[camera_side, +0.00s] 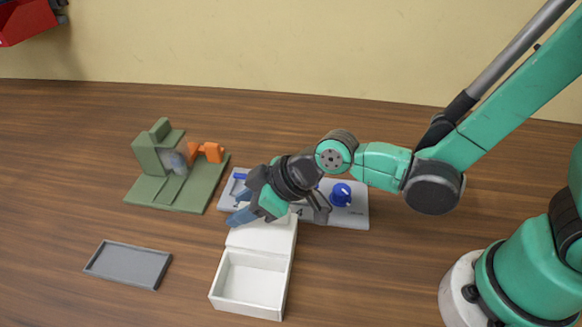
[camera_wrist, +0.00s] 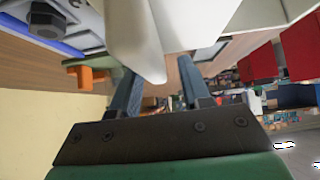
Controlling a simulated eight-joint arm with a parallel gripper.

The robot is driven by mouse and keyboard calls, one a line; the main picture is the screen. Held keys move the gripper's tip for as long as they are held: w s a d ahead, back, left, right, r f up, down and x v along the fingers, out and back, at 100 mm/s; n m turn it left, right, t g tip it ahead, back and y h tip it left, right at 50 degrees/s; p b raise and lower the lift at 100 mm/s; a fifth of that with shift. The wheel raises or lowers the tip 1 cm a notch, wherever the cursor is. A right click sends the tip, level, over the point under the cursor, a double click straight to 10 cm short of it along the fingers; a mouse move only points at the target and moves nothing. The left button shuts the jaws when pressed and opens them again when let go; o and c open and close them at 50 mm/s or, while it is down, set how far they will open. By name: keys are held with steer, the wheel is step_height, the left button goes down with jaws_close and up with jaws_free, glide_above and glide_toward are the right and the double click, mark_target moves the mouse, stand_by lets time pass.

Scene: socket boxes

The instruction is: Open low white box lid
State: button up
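The low white box (camera_side: 250,284) sits on the table at lower centre in the side view. Its front part is open and its hollow inside shows. A white lid panel (camera_side: 262,237) is at the box's back end, partly hidden by my gripper; its exact tilt is hard to tell. My gripper (camera_side: 240,206) is just behind and above this panel, its blue fingers pointing left. In the wrist view my gripper (camera_wrist: 158,82) has its fingers apart. A white edge (camera_wrist: 146,45) shows between them, likely the lid; I cannot tell whether they touch it.
A grey panel with a blue knob (camera_side: 341,194) lies behind the box, under my arm. A green fixture with an orange part (camera_side: 207,152) stands at back left. A flat grey tray (camera_side: 128,265) lies left of the box. Table to the box's right is clear.

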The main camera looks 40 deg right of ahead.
mark_target(245, 205)
stand_by(0.3)
steer(key=shift+v, duration=2.85)
steer(key=s+d+r+m+h, duration=0.1)
steer(key=d+r+m+h, duration=0.1)
steer(key=d, duration=0.6)
steer(key=d+r+m+h, duration=0.2)
steer(key=d+m+h, duration=0.2)
steer(key=d+m, duration=0.3)
steer(key=d, duration=0.2)
steer(key=shift+s+d+r+t, duration=0.2)
steer(key=shift+s+d+t, duration=0.1)
steer(key=shift+s, duration=0.1)
